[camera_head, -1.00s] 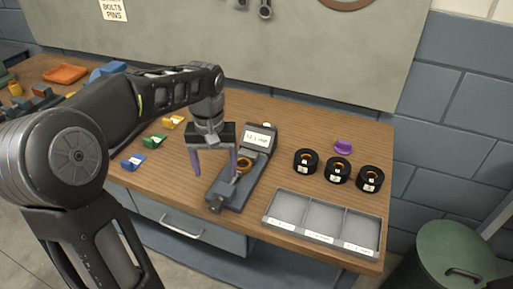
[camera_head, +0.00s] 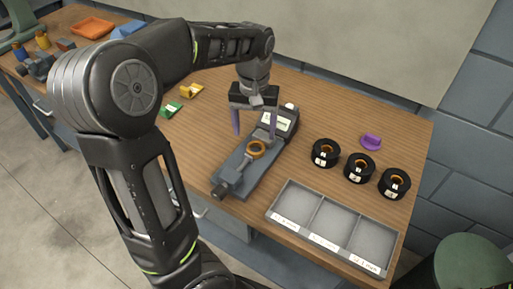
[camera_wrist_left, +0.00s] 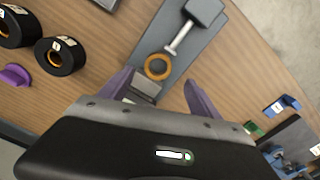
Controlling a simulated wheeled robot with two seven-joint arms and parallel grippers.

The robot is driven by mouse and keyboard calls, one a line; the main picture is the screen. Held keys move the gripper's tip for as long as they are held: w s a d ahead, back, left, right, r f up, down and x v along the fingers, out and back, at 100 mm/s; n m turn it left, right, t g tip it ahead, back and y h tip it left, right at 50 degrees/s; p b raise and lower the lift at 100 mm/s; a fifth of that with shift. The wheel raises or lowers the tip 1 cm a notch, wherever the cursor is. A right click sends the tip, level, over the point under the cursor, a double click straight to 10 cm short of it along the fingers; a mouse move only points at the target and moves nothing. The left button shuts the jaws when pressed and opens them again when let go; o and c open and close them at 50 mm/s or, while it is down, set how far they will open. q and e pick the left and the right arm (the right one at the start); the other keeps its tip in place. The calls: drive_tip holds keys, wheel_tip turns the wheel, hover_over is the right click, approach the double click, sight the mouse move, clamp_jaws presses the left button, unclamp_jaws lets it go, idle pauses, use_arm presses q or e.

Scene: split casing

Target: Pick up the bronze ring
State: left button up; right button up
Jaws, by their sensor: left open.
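The bronze ring (camera_head: 256,149) sits on the grey measuring device (camera_head: 236,172), which has a small display at its far end. The ring also shows in the left wrist view (camera_wrist_left: 158,67), lying on the device beside its metal spindle. My left gripper (camera_head: 254,135) is open and empty, with its purple fingers pointing down near the display end of the device. In the left wrist view the fingers (camera_wrist_left: 158,88) are spread apart, and the ring is just beyond them, not between the tips. My right gripper is not in view.
Three black spools (camera_head: 359,168) with orange centres stand right of the device. A grey three-compartment tray (camera_head: 318,243) lies at the front right. A purple piece (camera_head: 371,142) is behind the spools. Green (camera_head: 171,109) and yellow (camera_head: 190,90) pieces lie to the left.

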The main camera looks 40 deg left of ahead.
sight(256, 151)
use_arm(q)
drive_tip(key=shift+f, duration=0.4)
drive_tip(key=shift+f, duration=0.1)
drive_tip(key=f, duration=0.5)
drive_tip(key=shift+d+p, duration=0.2)
drive_tip(key=shift+p, duration=0.2)
drive_tip(key=shift+c, duration=0.5)
clamp_jaws()
